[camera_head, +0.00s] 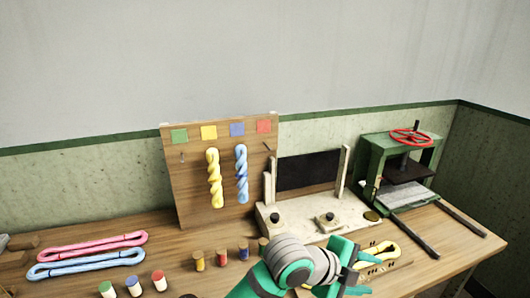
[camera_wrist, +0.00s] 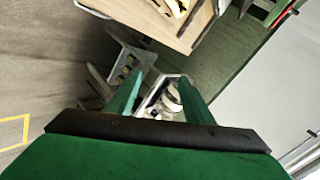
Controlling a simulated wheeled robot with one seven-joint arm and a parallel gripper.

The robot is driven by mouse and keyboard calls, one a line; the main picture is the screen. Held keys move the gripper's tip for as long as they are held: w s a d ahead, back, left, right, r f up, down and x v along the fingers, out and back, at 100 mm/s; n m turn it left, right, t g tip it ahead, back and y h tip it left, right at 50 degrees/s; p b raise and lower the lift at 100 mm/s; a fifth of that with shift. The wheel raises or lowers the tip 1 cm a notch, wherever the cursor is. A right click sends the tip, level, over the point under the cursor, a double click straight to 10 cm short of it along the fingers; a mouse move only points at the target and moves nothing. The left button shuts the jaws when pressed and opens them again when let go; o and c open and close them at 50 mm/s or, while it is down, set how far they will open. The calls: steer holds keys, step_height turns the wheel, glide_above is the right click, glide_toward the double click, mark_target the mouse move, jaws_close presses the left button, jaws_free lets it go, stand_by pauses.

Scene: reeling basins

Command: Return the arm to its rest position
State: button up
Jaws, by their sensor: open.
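My gripper (camera_head: 352,272) shows at the bottom right of the head view, at the end of my green and grey arm, in front of the table's right part. In the wrist view my gripper (camera_wrist: 160,95) has its two green fingers apart with nothing held between them. Beyond the fingers the wrist view shows the table's corner at the top and the floor below it. A yellow skein (camera_head: 380,252) lies on the table just beyond my gripper in the head view. My arm hides part of the table's front.
The wooden table (camera_head: 190,262) carries a board (camera_head: 188,160) with yellow and blue twisted skeins hanging, a pale stand with a dark panel (camera_head: 308,170), and a green press (camera_head: 372,160) with a red wheel. Pink and blue skeins (camera_head: 85,262) and several small spools lie at the left and middle.

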steer(key=w+d+r+n+t+h, duration=0.2)
steer(key=d+r+n+t+h, duration=0.25)
steer(key=n, duration=0.45)
steer(key=s+a+f+n+t+y, duration=0.5)
steer(key=a+f+n+y, duration=0.1)
steer(key=a+f+n, duration=0.3)
steer(key=s+a+f+n+t+y, duration=0.5)
steer(key=a+f+n, duration=0.2)
steer(key=f+n, duration=0.35)
steer(key=s+a+f+g+y, duration=0.1)
steer(key=s+a, duration=0.3)
steer(key=s, duration=0.4)
steer(key=s+a+f+y, duration=0.1)
steer(key=s+a+f, duration=0.2)
steer(key=s, duration=0.5)
steer(key=s+a+f+g+y, duration=0.1)
steer(key=s+a+f+y, duration=0.1)
steer(key=s+a, duration=0.3)
steer(key=s+f+m, duration=0.1)
steer(key=s, duration=0.2)
steer(key=shift+s+a+g, duration=0.15)
steer(key=shift+g, duration=0.2)
